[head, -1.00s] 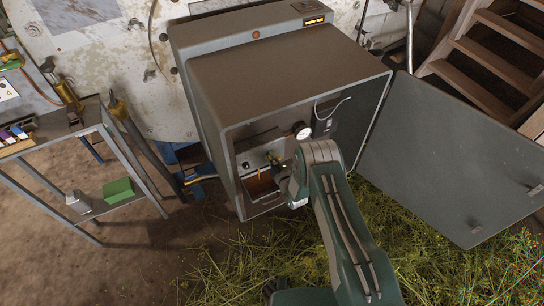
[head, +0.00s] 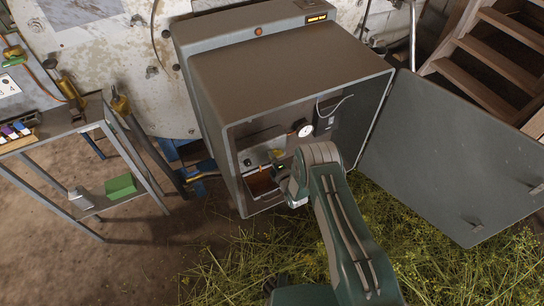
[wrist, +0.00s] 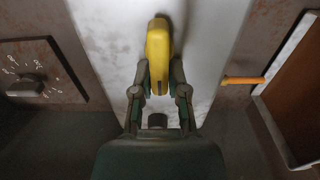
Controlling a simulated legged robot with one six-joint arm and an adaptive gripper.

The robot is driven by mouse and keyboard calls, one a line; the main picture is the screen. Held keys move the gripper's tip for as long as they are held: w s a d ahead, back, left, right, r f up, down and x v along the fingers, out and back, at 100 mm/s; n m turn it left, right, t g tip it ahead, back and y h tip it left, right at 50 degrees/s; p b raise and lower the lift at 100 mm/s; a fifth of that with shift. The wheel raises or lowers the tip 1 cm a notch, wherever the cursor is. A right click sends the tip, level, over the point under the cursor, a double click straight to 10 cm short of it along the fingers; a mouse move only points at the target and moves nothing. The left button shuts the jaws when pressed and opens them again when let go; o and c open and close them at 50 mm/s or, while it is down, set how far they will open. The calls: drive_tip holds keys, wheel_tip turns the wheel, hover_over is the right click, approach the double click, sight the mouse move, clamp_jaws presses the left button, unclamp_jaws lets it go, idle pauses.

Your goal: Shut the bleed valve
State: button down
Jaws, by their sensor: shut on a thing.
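The bleed valve's yellow handle (wrist: 157,55) stands in front of a pale metal strip in the wrist view, its long side running up the picture. My gripper (wrist: 158,88) has its two fingers closed on the near end of this handle, one on each side. The valve body behind the handle is mostly hidden. In the head view my gripper (head: 283,171) reaches into the open grey cabinet (head: 290,75), at its lower left inside. A small yellow patch (head: 278,153) shows just above it there; my arm hides much of the cabinet's inside.
A black knob (wrist: 27,86) with a marked dial is left in the wrist view; an orange rod (wrist: 243,81) and a brown framed panel (wrist: 300,110) are right. The cabinet door (head: 455,160) hangs open. A shelf table (head: 65,130) stands left, cut herbs (head: 440,255) lie below.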

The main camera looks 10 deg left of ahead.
drive_tip(key=shift+s+a+f, duration=0.1)
drive_tip(key=shift+s+f, duration=0.15)
drive_tip(key=shift+f, duration=0.1)
drive_tip(key=c, duration=0.6)
unclamp_jaws()
drive_tip(key=shift+c, duration=0.2)
drive_tip(key=shift+a, duration=0.15)
drive_tip(key=shift+w, duration=0.1)
drive_tip(key=shift+r, duration=0.1)
drive_tip(key=shift+d, duration=0.25)
drive_tip(key=v, duration=1.1)
drive_tip(key=shift+s, duration=0.35)
